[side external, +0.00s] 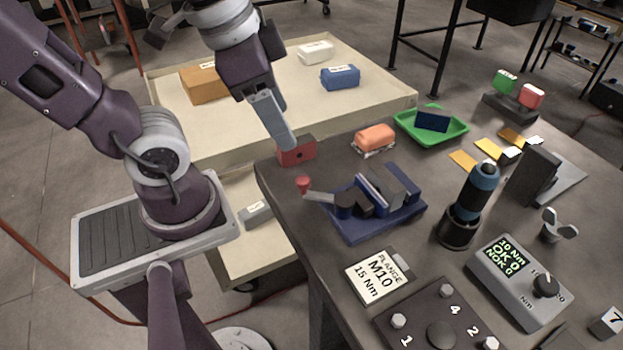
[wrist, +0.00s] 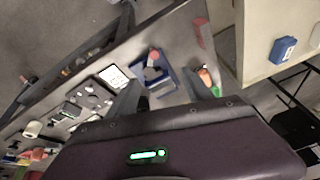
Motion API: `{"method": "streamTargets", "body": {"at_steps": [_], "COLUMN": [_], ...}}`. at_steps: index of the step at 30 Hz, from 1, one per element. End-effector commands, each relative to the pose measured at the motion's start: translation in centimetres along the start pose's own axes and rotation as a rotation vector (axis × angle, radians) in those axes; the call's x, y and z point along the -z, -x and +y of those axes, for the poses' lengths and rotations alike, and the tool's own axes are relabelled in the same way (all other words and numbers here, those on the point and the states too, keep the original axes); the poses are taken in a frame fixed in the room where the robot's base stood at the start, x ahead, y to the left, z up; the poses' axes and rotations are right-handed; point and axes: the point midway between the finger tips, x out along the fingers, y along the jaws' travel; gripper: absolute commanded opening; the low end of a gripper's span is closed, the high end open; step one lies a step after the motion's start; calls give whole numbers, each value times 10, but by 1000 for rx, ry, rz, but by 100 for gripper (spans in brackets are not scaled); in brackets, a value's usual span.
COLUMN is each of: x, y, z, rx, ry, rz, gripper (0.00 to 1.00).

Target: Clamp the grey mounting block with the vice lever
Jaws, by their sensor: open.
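The vice (side external: 375,215) has a blue base and stands on the dark bench; it also shows in the wrist view (wrist: 168,76). Its lever (side external: 322,197) ends in a red knob (side external: 303,184) and points left toward the bench edge. Dark and grey pieces sit at the jaws, but I cannot clearly separate the grey mounting block from them. My gripper (side external: 284,140) is open and empty, pointing down, above and left of the vice and apart from the lever. In the wrist view its two fingers (wrist: 163,92) are spread, with the vice beyond them.
A red block (side external: 297,151) stands at the bench edge behind the lever, close to my fingers in the picture. An orange item (side external: 375,138) and green tray (side external: 446,128) lie behind the vice. A blue-black screwdriver (side external: 471,203) stands right, an M10 card (side external: 377,276) in front.

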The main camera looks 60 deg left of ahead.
Motion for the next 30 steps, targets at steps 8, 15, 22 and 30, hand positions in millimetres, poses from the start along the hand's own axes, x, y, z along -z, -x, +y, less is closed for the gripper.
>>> {"method": "streamTargets", "body": {"at_steps": [8, 15, 22, 30], "x": [15, 2, -7, -7], "y": [-56, -94, -122, -125], "z": [1, 5, 8, 8], "rx": [-190, -209, -205, -203], "ry": [-615, -655, -653, -652], "rz": [-279, -293, -289, -285], "gripper": [44, 44, 44, 42]}}
